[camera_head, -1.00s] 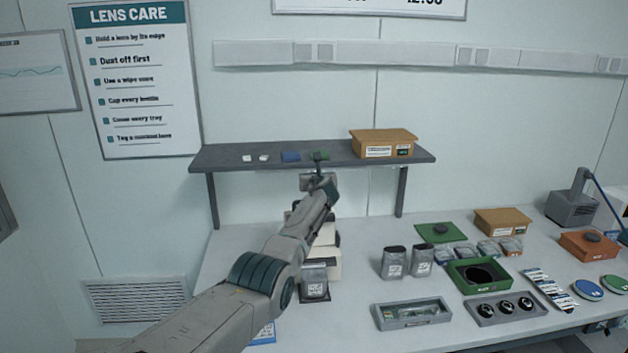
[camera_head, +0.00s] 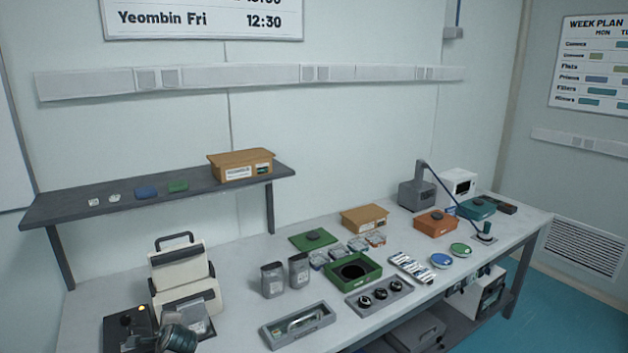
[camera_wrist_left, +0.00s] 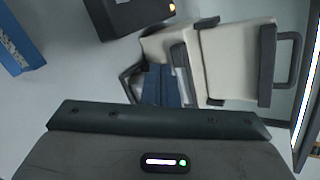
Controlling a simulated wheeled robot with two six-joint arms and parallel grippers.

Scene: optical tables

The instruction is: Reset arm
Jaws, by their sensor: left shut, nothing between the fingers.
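My left gripper (camera_wrist_left: 157,120) shows in the left wrist view as a dark bar across the lower part, shut with nothing held. My right gripper is in neither view.
A black box with a yellow light (camera_head: 118,322) is close to my left arm. A grey shelf (camera_head: 66,208) stands at the back left. Grey jars (camera_head: 272,280), a green tray (camera_head: 372,281) and a grey lens tray (camera_head: 402,300) occupy the table's middle.

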